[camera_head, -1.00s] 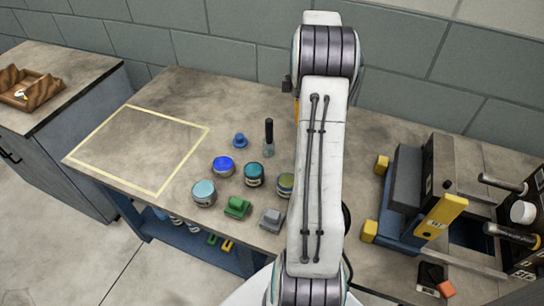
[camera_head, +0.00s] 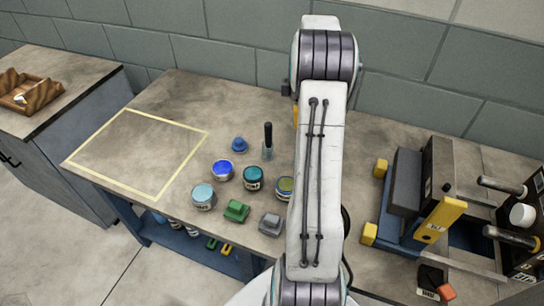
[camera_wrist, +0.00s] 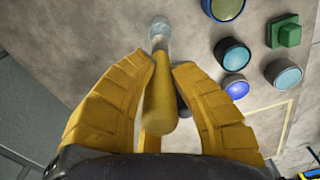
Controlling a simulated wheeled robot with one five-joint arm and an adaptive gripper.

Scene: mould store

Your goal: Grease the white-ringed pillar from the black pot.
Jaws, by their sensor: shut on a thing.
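My gripper (camera_wrist: 155,105), with yellow fingers, is shut on a yellow-handled tool (camera_wrist: 160,90) with a pale bluish end pointing away from the wrist camera. In the head view my arm hides the gripper and this tool. Several dark-bodied pots stand mid-table: one with a blue lid (camera_head: 222,169), one teal (camera_head: 253,177), one light blue (camera_head: 203,196), and one olive (camera_head: 286,187), partly behind my arm. I cannot tell which is the black pot. Two grey pillars (camera_head: 505,185) (camera_head: 510,238) stick out from a dark block at the far right; no white ring is clear.
A black-handled tool (camera_head: 268,140) stands upright beside a blue knob (camera_head: 239,145). Green (camera_head: 237,211) and grey (camera_head: 271,223) blocks lie at the front. A blue and yellow fixture (camera_head: 400,225) stands on the right. The taped square (camera_head: 160,193) at left is empty.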

